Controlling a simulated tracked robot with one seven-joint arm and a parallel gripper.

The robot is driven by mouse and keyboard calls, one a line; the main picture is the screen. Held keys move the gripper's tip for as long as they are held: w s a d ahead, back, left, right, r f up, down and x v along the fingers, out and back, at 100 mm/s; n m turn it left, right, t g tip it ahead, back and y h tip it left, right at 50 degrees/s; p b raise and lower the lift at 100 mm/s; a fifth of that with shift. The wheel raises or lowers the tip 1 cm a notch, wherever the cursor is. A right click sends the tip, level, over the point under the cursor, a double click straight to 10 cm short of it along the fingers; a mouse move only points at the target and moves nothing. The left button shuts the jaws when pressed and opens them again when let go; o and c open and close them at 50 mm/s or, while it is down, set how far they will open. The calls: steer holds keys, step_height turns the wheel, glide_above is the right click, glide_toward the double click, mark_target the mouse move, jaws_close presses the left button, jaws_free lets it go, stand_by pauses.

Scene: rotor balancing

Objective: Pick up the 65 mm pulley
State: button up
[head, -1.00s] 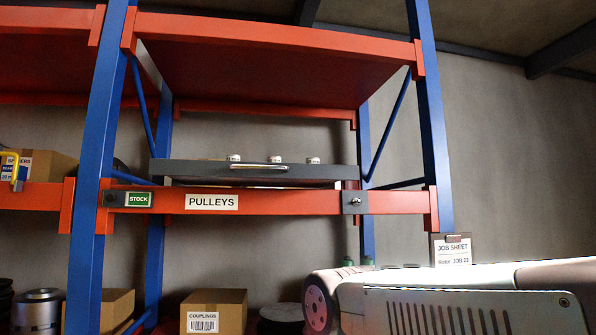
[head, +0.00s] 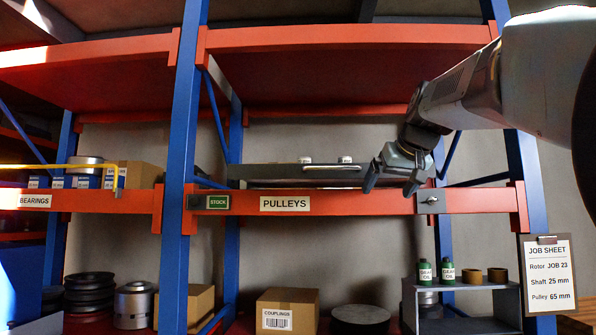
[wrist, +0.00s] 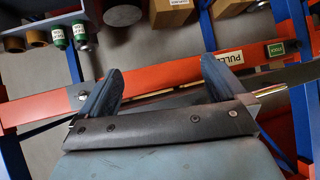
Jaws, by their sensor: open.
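The grey pulley drawer (head: 270,173) sits on the orange shelf beam marked PULLEYS, with a bright bar handle (head: 332,167) on its front. Two small white-topped items (head: 310,160) show above its front edge. I cannot see any pulley's size from here. My gripper (head: 388,191) is open and empty, in front of the drawer's right end, right of the handle. In the wrist view my gripper (wrist: 160,66) has its fingers spread, with the orange beam (wrist: 130,92) behind them. The inside of the drawer is hidden.
A job sheet (head: 548,275) at right reads shaft 25 mm, pulley 65 mm. A dark latch plate (head: 431,201) is on the beam. Blue uprights (head: 181,150) flank the bay. An orange shelf (head: 340,65) hangs above. Boxes, such as the COUPLINGS carton (head: 287,312), stand below.

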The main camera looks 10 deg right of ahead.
steer(key=w+d+r+t+h, duration=0.1)
steer(key=w+d+r, duration=0.1)
steer(key=d+r, duration=0.35)
steer(key=w+d+r+t, duration=0.1)
steer(key=d+r+t, duration=0.15)
steer(key=r, duration=0.65)
steer(key=shift+g, duration=0.45)
steer(key=x, duration=0.8)
steer(key=shift+w+d, duration=0.15)
steer(key=shift+d, duration=0.2)
steer(key=shift+a+x, duration=0.2)
steer(key=shift+x, duration=1.15)
steer(key=shift+a+x, duration=0.15)
steer(key=shift+x, duration=1.2)
steer(key=shift+c, duration=0.3)
steer(key=shift+r, duration=0.1)
steer(key=c, duration=1.3)
